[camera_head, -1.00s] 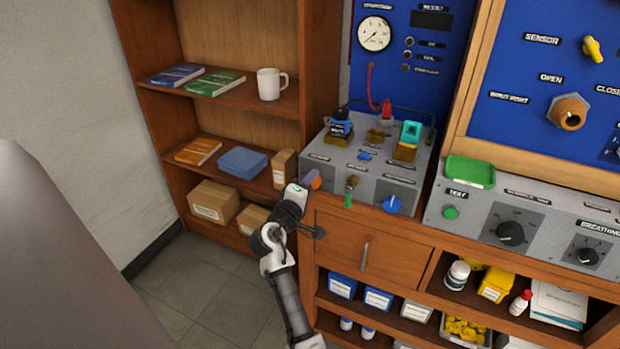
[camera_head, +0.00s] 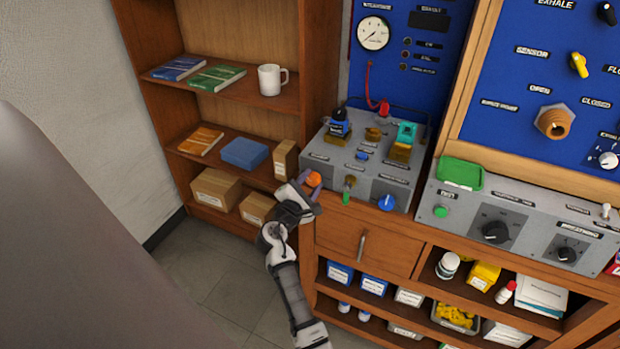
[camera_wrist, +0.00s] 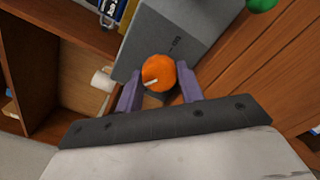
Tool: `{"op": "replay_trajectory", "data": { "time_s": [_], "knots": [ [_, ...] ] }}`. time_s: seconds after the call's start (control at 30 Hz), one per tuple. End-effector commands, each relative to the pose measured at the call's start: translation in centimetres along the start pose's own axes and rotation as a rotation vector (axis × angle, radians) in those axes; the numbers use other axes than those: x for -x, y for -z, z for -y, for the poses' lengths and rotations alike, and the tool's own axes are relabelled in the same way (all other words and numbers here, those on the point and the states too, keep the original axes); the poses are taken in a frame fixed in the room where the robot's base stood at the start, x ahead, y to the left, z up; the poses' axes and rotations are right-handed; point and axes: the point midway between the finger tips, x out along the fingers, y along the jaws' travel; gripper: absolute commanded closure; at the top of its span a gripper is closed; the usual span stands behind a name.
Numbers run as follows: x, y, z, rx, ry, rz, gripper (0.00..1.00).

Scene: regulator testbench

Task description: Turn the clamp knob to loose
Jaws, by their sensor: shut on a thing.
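The clamp knob is an orange round knob (camera_head: 314,179) on the front left of the grey test box (camera_head: 330,160). In the wrist view the orange knob (camera_wrist: 159,73) shows a short white mark near its lower middle. My gripper (camera_head: 308,184) is at the knob. In the wrist view its two purple fingers (camera_wrist: 160,90) stand one on each side of the knob, shut on it. The knob's mounting behind it is mostly hidden.
A green-tipped valve (camera_head: 347,195) and a blue knob (camera_head: 386,202) sit to the right on the box front. A wooden drawer with a handle (camera_head: 362,245) is below. The shelf with boxes (camera_head: 216,190) stands to the left.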

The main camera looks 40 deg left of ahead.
Motion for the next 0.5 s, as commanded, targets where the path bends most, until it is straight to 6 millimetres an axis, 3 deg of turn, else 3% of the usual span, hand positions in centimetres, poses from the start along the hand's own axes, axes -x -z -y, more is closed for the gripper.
{"op": "replay_trajectory", "data": {
  "time_s": [0.5],
  "knots": [
    [0.02,0.06,0.15,0.441,0.0,-0.001,0.85]
  ]
}}
